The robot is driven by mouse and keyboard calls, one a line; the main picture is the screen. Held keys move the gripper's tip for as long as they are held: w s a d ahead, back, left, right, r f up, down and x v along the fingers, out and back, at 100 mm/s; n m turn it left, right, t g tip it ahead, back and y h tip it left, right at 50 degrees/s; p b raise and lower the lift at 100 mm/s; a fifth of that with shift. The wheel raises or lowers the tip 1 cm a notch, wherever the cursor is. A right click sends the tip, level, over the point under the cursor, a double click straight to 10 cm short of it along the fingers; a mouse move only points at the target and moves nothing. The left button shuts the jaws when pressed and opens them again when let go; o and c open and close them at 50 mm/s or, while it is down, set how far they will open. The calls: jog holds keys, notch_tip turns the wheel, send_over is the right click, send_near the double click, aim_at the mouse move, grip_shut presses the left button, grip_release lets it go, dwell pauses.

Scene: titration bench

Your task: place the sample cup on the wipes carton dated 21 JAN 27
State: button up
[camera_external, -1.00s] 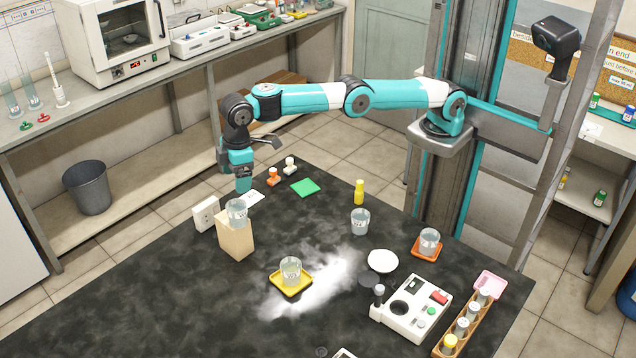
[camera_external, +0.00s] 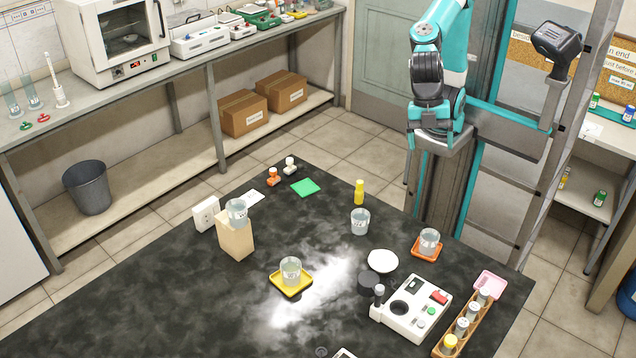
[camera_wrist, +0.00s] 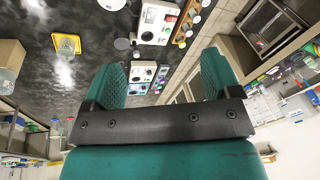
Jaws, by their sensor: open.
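A tan carton (camera_external: 235,238) stands upright on the dark table, left of the middle; no date is legible on it. A clear cup (camera_external: 237,212) with a label stands on top of it. Similar cups stand in the yellow tray (camera_external: 279,285), on the bare table (camera_external: 360,222) and on the orange tray (camera_external: 430,240); I cannot tell which is the sample cup by name. My gripper (camera_wrist: 163,78) is open and empty in the wrist view, away from the carton and cups. In the external view, the arm is folded near its column, above and behind the table.
A white bench device (camera_external: 412,312) and a rack of vials (camera_external: 468,325) stand at the right front. A yellow bottle (camera_external: 359,192), a white dish (camera_external: 382,261) and a green pad (camera_external: 305,187) are on the table. White glare lies beside the yellow tray.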

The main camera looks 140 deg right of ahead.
jog(key=s+a+f, duration=0.1)
jog(key=s+f, duration=0.1)
jog(key=s, duration=0.5)
jog(key=s+a+f+n+g+y, duration=0.1)
jog(key=s, duration=0.7)
jog(key=shift+a+f+n, duration=0.3)
jog(key=shift+f, duration=0.1)
